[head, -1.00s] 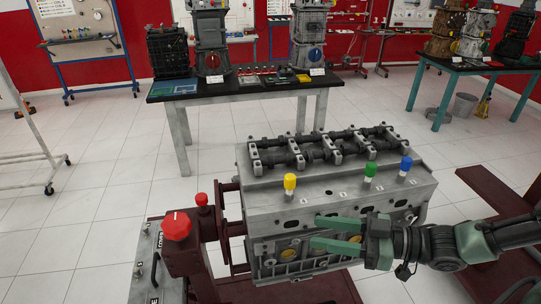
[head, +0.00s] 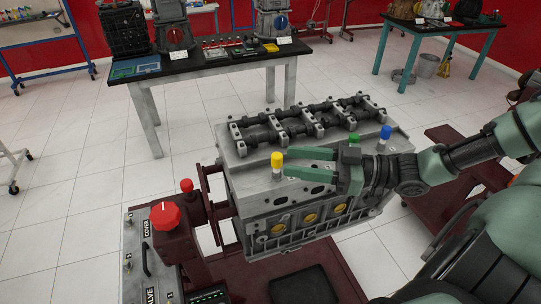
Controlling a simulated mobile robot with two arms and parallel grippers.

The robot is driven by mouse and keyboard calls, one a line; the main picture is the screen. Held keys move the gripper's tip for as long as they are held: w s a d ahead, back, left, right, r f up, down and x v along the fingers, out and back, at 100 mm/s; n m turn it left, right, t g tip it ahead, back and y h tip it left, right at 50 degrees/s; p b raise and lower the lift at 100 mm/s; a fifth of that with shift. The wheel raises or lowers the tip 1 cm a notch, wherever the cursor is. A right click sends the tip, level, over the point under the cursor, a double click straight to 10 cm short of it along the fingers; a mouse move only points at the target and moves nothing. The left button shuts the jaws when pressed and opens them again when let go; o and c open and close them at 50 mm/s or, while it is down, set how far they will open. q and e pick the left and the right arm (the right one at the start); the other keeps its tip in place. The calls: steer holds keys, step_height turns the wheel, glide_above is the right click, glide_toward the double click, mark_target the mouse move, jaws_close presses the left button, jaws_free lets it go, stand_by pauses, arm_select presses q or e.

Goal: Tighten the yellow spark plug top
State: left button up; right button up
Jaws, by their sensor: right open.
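The yellow spark plug top (head: 277,159) stands upright at the left end of the front ledge of the grey engine block (head: 250,206). My right gripper (head: 287,163) reaches in from the right with its green fingers pointing left. It is open, with its fingertips close to the right side of the yellow top. I cannot tell whether they touch it or reach around it. The green top (head: 354,138) is partly hidden behind my right gripper, and the blue top (head: 384,132) stands to its right. My left gripper is not in view.
A camshaft assembly (head: 305,122) runs along the block's top. A red knob (head: 165,215) and a smaller red button (head: 186,185) stand left of the block. A table (head: 205,65) with engine parts is behind. White floor lies between.

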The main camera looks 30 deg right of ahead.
mark_target(276, 159)
steer(key=shift+w+a, duration=0.4)
steer(key=shift+a, duration=0.05)
steer(key=x, duration=0.3)
steer(key=shift+w+a, duration=0.3)
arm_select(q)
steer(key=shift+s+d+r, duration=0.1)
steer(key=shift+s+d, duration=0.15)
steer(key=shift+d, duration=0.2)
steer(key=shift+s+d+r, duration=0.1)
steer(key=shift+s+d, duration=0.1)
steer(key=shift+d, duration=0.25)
arm_select(e)
steer(key=shift+d, duration=0.1)
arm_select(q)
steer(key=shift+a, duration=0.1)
arm_select(e)
jaws_close()
